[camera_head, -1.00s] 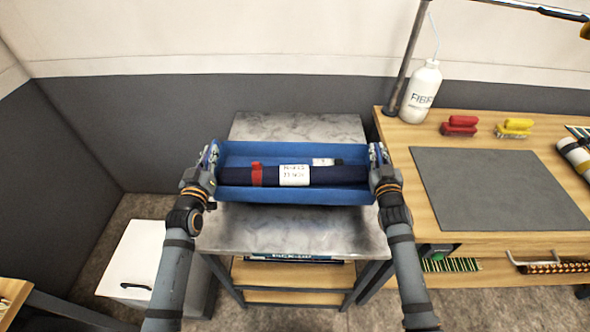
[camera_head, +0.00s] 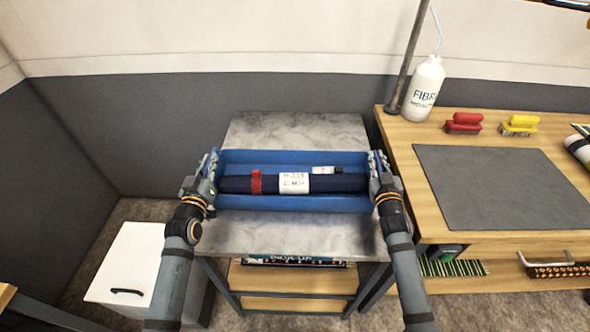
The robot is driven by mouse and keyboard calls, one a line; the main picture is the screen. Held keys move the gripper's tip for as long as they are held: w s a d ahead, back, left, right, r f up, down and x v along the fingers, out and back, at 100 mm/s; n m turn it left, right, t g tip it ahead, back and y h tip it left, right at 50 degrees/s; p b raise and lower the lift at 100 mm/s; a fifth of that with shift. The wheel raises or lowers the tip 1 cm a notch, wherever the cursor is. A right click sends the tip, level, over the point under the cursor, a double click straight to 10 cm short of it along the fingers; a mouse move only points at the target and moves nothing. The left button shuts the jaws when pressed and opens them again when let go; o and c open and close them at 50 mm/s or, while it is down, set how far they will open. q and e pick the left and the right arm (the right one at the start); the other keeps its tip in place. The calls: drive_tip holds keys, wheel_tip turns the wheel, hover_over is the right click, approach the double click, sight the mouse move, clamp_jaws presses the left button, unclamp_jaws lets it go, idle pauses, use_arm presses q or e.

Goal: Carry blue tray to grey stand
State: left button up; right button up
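The blue tray (camera_head: 330,203) is over the grey stand (camera_head: 290,130), a marbled grey top with lower wooden shelves. I cannot tell whether the tray touches the top. In the tray lies a dark blue roll (camera_head: 340,183) with a red band and a white label; a small dark labelled item (camera_head: 325,170) lies behind it. My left gripper (camera_head: 211,165) is at the tray's left end wall and my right gripper (camera_head: 378,163) at its right end wall. Both appear shut on those end walls, though the fingertips are partly hidden.
A wooden bench (camera_head: 470,258) stands close on the right, with a grey mat (camera_head: 500,187), a white bottle (camera_head: 424,90), a red brush (camera_head: 463,123) and a yellow brush (camera_head: 519,125). A white bin (camera_head: 125,265) is at lower left. A grey wall (camera_head: 150,130) stands behind.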

use_arm(q)
drive_tip(key=o, duration=0.4)
drive_tip(key=shift+s+r, duration=0.1)
use_arm(e)
drive_tip(key=o, duration=0.4)
drive_tip(key=shift+s+r, duration=0.1)
use_arm(q)
drive_tip(key=shift+s, duration=0.15)
drive_tip(key=s, duration=1.1)
drive_tip(key=shift+s+a, duration=0.3)
drive_tip(key=shift+a, duration=0.05)
use_arm(e)
drive_tip(key=s, duration=1.2)
drive_tip(key=shift+a, duration=0.35)
